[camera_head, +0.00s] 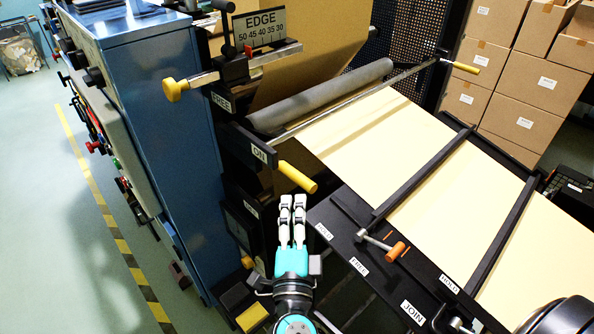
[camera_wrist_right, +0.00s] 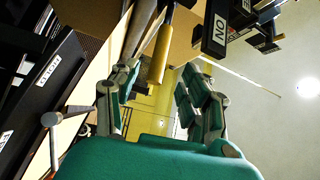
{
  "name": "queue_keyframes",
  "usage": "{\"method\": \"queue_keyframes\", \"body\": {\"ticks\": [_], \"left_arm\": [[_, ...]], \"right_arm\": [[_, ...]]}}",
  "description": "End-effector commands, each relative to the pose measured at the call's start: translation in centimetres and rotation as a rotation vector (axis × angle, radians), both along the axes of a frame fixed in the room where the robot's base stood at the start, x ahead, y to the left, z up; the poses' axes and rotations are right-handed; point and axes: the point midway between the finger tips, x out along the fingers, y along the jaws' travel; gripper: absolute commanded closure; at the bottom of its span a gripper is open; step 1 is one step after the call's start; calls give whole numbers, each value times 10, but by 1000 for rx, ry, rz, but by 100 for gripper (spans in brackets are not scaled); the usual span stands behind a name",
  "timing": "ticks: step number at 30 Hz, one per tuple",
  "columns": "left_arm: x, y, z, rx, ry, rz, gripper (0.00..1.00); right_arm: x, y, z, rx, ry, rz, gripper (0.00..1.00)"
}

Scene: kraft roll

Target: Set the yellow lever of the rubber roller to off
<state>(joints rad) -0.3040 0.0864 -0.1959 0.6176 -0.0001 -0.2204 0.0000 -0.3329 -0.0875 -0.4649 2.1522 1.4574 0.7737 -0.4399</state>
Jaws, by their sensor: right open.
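The grey rubber roller (camera_head: 320,97) lies across the tan web. A yellow lever handle (camera_head: 297,177) sticks out at its near end, beside the ON label (camera_head: 259,152). My right gripper (camera_head: 292,203) is just below this handle in the head view, with its fingers pointing toward it. In the right wrist view the open fingers (camera_wrist_right: 161,85) stand on either side of the yellow handle (camera_wrist_right: 160,53) in the picture. Contact cannot be told. The ON label (camera_wrist_right: 219,29) shows at upper right there. My left gripper is not in view.
Another yellow knob (camera_head: 171,90) sits by the FREE label at the edge guide. A small lever with an orange handle (camera_head: 397,251) lies on the black side rail to the right. A blue cabinet (camera_head: 160,110) stands left; cardboard boxes (camera_head: 530,85) are stacked behind.

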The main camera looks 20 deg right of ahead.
Motion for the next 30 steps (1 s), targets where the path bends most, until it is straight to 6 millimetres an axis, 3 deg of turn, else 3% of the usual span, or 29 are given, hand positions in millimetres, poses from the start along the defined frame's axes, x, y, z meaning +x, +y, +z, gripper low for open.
{"method": "queue_keyframes", "body": {"ticks": [6, 13, 26, 30], "left_arm": [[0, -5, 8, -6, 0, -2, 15], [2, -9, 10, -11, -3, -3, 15], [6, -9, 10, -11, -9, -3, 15], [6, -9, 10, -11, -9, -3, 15]], "right_arm": [[44, -20, 9, -2, -4, -2, 54], [75, -34, 12, -3, -2, 0, 54], [85, -39, 13, -2, 1, 0, 54], [85, -39, 13, -1, 0, 0, 70]]}}
